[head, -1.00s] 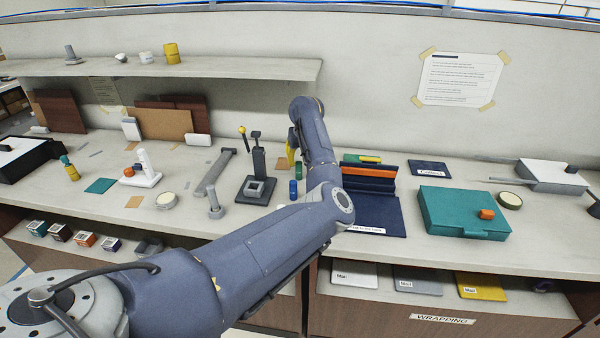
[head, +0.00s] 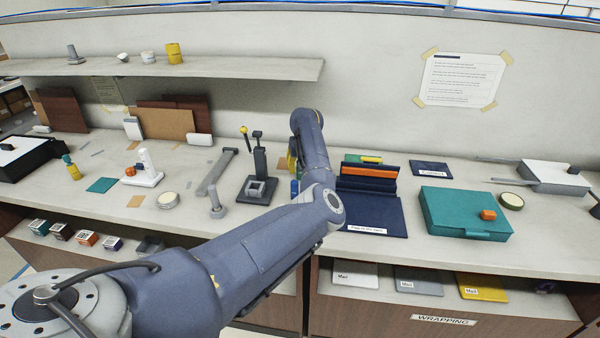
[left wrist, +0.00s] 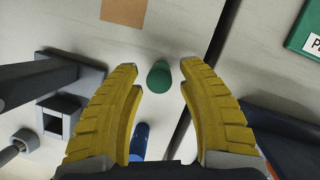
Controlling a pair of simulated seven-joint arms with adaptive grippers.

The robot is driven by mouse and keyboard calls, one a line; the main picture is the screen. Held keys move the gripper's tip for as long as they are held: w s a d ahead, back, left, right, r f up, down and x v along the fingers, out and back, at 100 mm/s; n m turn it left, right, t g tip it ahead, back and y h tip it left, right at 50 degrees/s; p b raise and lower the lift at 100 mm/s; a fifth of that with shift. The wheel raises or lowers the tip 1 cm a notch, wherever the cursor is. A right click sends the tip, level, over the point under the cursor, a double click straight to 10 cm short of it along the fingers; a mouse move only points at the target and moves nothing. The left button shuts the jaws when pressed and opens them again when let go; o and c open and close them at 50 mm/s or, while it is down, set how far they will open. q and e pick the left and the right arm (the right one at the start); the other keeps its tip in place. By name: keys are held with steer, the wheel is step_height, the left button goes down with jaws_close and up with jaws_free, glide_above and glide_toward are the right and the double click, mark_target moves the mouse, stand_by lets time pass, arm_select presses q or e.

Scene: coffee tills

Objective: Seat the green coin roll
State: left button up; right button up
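The green coin roll (left wrist: 159,76) stands on the counter in the left wrist view, between and slightly beyond my left gripper's fingertips (left wrist: 158,72). The yellow fingers are spread, with a gap on both sides of the roll. In the head view my left gripper (head: 291,162) is low over the counter behind my forearm, and I cannot make out the green roll there. A blue roll (left wrist: 139,142) lies nearer the palm in the wrist view; part of it shows in the head view (head: 294,187). My right gripper is in neither view.
A dark press-like stand (head: 257,189) is just left of the gripper. A navy holder with an orange strip (head: 369,172) is to the right, with a green-and-yellow item (head: 371,160) behind it. A teal case (head: 460,208) is further right. A shelf (head: 220,69) overhangs the back left.

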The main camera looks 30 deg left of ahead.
arm_select(q)
jaws_close()
steer(key=shift+r, duration=0.1)
steer(key=shift+r, duration=2.7)
